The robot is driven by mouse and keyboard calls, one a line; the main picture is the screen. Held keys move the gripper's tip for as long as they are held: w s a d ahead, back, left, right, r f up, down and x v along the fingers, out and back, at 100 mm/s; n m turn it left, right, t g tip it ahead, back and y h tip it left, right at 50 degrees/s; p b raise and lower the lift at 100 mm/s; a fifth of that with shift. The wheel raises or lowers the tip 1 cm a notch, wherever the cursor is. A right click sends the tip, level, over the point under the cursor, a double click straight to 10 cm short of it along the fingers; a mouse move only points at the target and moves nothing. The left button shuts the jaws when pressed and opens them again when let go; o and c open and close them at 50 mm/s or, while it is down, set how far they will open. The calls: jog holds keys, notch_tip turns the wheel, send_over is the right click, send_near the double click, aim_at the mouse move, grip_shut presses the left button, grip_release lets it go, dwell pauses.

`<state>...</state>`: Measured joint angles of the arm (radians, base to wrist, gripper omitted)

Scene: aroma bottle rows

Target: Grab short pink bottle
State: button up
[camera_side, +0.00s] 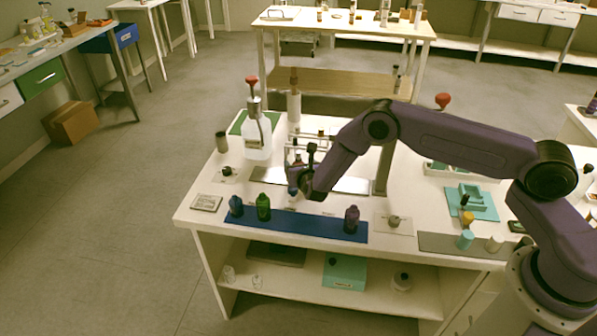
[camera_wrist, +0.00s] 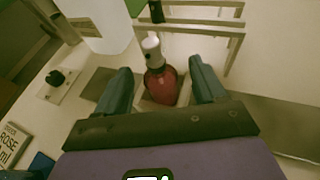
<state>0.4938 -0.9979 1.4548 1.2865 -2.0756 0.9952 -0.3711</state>
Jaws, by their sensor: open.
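A short rounded bottle, pinkish red with a pale cap (camera_wrist: 162,87), stands upright in the wrist view. My gripper (camera_wrist: 160,66) is open, with one finger on each side of the bottle. A gap shows between each finger and the bottle, and the bottle's base is partly hidden by the gripper body. In the side view my gripper (camera_side: 304,186) is low over the white table, behind the blue mat (camera_side: 310,228). It hides most of the pinkish bottle there.
On the blue mat stand a blue bottle (camera_side: 236,206), a green bottle (camera_side: 263,207) and a purple bottle (camera_side: 351,219). A large clear bottle with a red top (camera_side: 257,140) and a metal rack (camera_wrist: 200,20) stand behind. A label card (camera_side: 207,203) lies at the left.

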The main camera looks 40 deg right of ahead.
jog(key=shift+w+d+f, duration=0.25)
jog(key=shift+w, duration=0.4)
jog(key=c, duration=1.1)
